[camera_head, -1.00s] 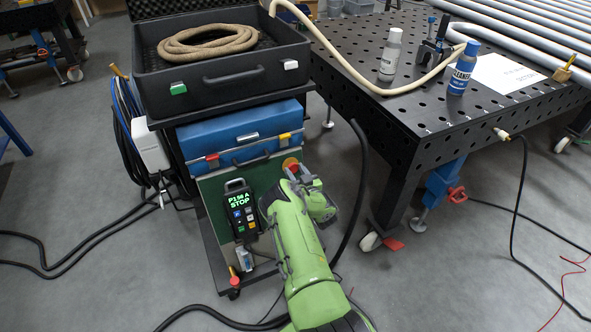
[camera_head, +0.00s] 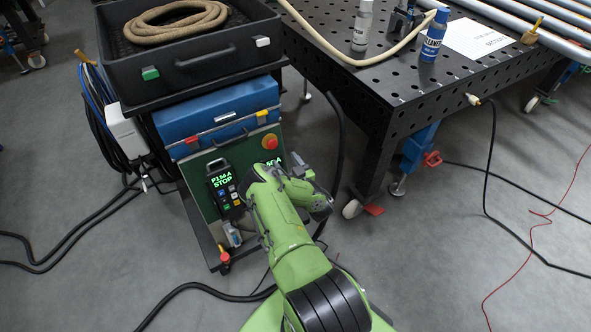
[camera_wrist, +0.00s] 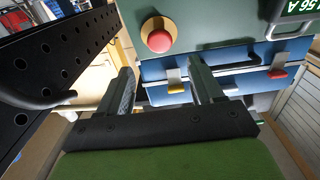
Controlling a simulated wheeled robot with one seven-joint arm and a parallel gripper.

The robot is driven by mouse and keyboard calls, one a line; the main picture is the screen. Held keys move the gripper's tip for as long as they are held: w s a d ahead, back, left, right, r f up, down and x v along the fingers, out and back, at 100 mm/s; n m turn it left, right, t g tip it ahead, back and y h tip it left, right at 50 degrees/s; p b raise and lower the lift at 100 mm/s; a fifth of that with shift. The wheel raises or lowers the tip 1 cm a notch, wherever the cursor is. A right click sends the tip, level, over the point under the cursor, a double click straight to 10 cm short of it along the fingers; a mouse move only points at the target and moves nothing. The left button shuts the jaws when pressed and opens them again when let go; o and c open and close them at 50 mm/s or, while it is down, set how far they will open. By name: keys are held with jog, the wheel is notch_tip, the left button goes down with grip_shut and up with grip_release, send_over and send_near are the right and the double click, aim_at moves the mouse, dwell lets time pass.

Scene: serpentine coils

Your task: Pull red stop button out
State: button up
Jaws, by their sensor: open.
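The red stop button (camera_head: 269,142) sits on a round yellow base at the upper right of the green panel (camera_head: 195,173), on the cart's front. In the wrist view, the red button (camera_wrist: 159,41) shows above and between my two fingers, clear of them. My gripper (camera_wrist: 162,82) is open with nothing between its fingers. In the head view my green arm reaches up to the panel, below and right of the button.
A blue case (camera_head: 215,120) and a black case with a coiled hose (camera_head: 175,22) stand above. A black perforated table (camera_head: 400,85) is at the right. Cables lie on the floor.

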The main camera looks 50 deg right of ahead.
jog(key=p+v, duration=0.7)
jog(key=p, duration=0.1)
jog(key=shift+s, duration=0.4)
jog(key=shift+a, duration=0.15)
